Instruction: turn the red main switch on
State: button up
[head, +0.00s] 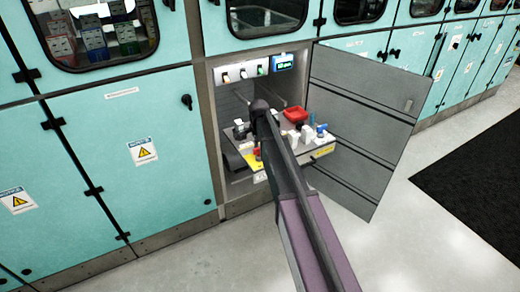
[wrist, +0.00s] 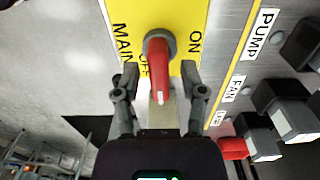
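The red main switch (wrist: 159,68) has a red lever on a grey round hub, set on a yellow plate (wrist: 183,14) marked MAIN, OFF and ON. In the wrist view its lever points down the picture, over the OFF lettering, with ON to the right. My gripper (wrist: 160,88) is open, with one finger on each side of the lever. Gaps show between both fingers and the lever, and its lower end lies between them. In the head view my arm covers part of the panel, and the yellow plate (head: 250,161) shows at its left.
PUMP (wrist: 263,33) and FAN (wrist: 235,88) labels with dark switches stand right of the plate. An open grey door (head: 365,120) stands at the right; floor is clear in front.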

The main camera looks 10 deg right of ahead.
grip_shut()
jog(key=shift+d, duration=0.1)
jog(key=shift+n, duration=0.3)
jog(key=n, duration=0.8)
jog(key=shift+n, duration=0.3)
jog(key=n, duration=0.4)
jog(key=shift+n, duration=2.4)
